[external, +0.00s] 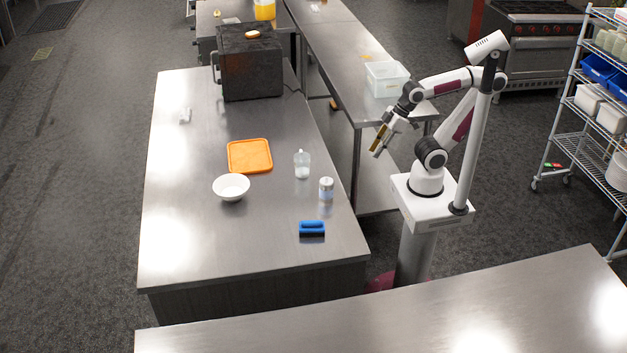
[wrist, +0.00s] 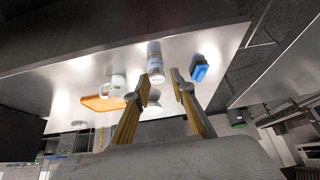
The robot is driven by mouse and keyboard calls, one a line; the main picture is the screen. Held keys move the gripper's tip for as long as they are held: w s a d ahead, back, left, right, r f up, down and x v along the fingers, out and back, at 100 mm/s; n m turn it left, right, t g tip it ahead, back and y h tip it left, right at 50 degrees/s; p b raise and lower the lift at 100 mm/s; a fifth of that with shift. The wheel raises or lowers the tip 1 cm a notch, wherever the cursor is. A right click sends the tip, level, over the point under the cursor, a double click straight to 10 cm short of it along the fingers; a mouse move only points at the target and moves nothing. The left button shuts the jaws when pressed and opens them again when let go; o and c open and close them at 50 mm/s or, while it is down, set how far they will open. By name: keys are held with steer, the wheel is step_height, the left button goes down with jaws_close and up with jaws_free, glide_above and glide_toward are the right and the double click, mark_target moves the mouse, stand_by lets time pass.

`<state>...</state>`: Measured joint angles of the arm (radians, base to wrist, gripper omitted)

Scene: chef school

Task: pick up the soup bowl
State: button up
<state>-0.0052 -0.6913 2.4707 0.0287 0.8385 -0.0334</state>
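The white soup bowl (external: 231,187) sits upright on the steel table, in front of the orange tray (external: 249,156). It looks empty. My gripper (external: 379,147) is raised to the right of the table, well away from the bowl. In the wrist view its two yellowish fingers (wrist: 160,82) stand apart with nothing between them.
A clear cup (external: 302,165), a lidded jar (external: 326,188) and a blue brush (external: 312,229) stand right of the bowl. A dark oven (external: 249,66) is at the back. The table's left and front are mostly clear. A second counter holds a clear bin (external: 386,79).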

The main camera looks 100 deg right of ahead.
steer(key=w+a+r+n+t, duration=0.1)
steer(key=w+a+t, duration=0.1)
steer(key=w, duration=1.4)
steer(key=w+a+n+t, duration=0.1)
steer(key=w+a+t, duration=0.15)
steer(key=w, duration=1.35)
steer(key=w+d+f+h, duration=0.1)
steer(key=w+d+f, duration=0.1)
steer(key=w+f, duration=0.3)
steer(key=w+d+f+t+h, duration=0.1)
steer(key=w+d+f+h, duration=0.1)
steer(key=w+f, duration=0.3)
steer(key=w+d+f+m+t+h, duration=0.1)
steer(key=w+d+f, duration=0.1)
steer(key=w+f, duration=0.3)
steer(key=shift+w+d+f+t+h, duration=0.1)
steer(key=shift+w+t+h, duration=0.05)
steer(key=shift+w, duration=0.85)
steer(key=shift+w+d+f+t+h, duration=0.1)
steer(key=shift+w+h, duration=0.05)
steer(key=shift+w, duration=0.8)
steer(key=shift+w+d+f+h, duration=0.2)
steer(key=shift+f+h, duration=0.1)
steer(key=shift+f, duration=0.2)
steer(key=shift+x, duration=1.25)
steer(key=shift+d, duration=0.1)
